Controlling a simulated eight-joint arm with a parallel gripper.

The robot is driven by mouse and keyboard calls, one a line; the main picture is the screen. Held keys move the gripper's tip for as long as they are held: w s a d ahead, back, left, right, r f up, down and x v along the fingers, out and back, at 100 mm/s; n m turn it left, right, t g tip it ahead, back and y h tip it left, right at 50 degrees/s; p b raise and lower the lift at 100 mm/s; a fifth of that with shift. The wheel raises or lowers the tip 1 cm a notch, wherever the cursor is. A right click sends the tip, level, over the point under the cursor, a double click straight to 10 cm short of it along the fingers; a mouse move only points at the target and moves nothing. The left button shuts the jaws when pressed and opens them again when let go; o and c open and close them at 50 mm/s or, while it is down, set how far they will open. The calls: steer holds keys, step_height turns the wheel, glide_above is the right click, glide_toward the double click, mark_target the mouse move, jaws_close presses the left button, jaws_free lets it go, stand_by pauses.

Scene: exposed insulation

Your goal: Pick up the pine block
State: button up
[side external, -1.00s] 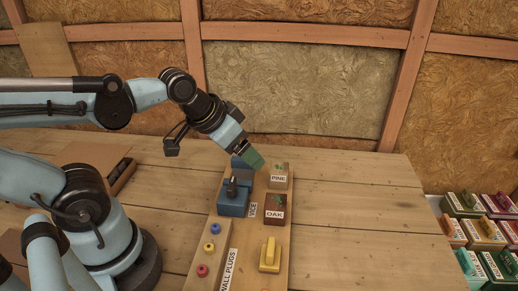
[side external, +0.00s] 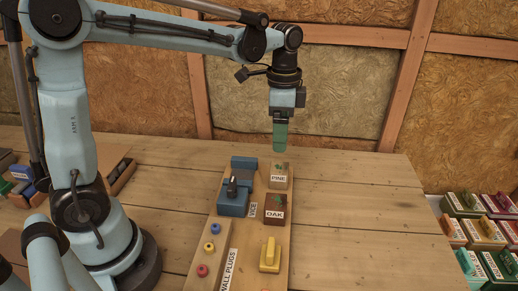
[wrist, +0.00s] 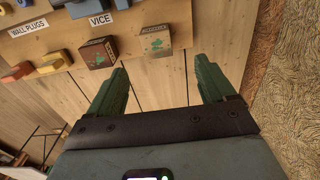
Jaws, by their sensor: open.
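The pine block (side external: 278,175), a light wooden cube with a green mark on top and a PINE label, stands at the back right of the wooden board (side external: 225,265). In the wrist view the pine block (wrist: 157,42) lies ahead of the fingers, near the picture's top. The darker oak block (side external: 275,210) stands just in front of it; it shows left of it in the wrist view (wrist: 99,52). My gripper (side external: 280,145) points down above and slightly behind the pine block, apart from it. Its green fingers are open with nothing between them (wrist: 155,90).
The blue vice (side external: 234,195) stands left of the blocks. Wall plugs (side external: 209,246) and a yellow piece (side external: 270,256) are nearer on the board. Labelled boxes (side external: 485,230) stand at the far right. The table right of the board is clear. An insulated wall rises behind.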

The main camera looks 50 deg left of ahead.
mark_target(279, 168)
step_height(279, 168, down, 7)
steer(key=shift+r, duration=0.2)
steer(key=shift+s+d+f, duration=0.1)
steer(key=shift+d+f, duration=0.05)
steer(key=shift+f, duration=1.15)
steer(key=shift+s+d+f, duration=0.1)
steer(key=shift+d+f, duration=0.05)
steer(key=shift+f, duration=1.15)
steer(key=shift+c, duration=0.5)
steer(key=c, duration=1)
